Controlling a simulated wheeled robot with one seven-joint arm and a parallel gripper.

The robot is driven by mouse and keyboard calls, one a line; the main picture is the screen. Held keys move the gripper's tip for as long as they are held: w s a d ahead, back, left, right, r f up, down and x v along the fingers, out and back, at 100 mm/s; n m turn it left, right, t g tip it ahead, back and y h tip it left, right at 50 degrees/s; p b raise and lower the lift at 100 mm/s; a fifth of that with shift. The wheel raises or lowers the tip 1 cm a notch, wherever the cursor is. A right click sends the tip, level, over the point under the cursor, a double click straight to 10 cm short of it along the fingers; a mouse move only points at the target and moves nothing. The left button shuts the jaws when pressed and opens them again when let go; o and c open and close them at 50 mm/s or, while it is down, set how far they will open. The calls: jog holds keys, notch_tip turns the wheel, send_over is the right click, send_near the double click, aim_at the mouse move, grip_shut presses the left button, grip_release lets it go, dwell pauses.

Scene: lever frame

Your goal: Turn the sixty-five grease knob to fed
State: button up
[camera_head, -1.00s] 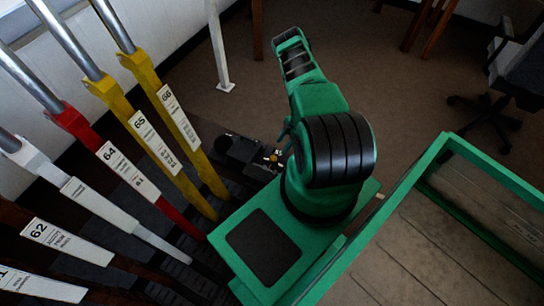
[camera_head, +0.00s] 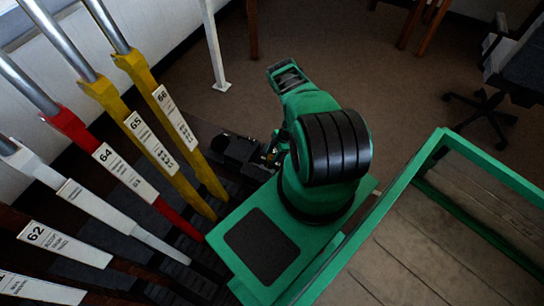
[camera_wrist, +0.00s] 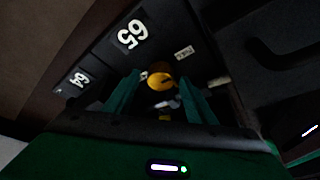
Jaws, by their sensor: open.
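The grease knob (camera_wrist: 160,81) is a round yellow knob with a dark line across it, on a dark panel in the wrist view. In the head view the knob area is a small yellowish spot by my gripper (camera_head: 273,153), largely hidden by my arm.
A "64" plate (camera_wrist: 79,79) lies left of the "65" plate. In the head view, tall levers stand at the left: yellow 66 (camera_head: 178,122), yellow 65 (camera_head: 150,145), red 64 (camera_head: 125,172) and white ones. A white post (camera_head: 214,45) stands behind. A chair (camera_head: 500,85) is far right.

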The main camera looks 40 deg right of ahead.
jog(key=c, duration=1)
jog(key=shift+c, duration=0.2)
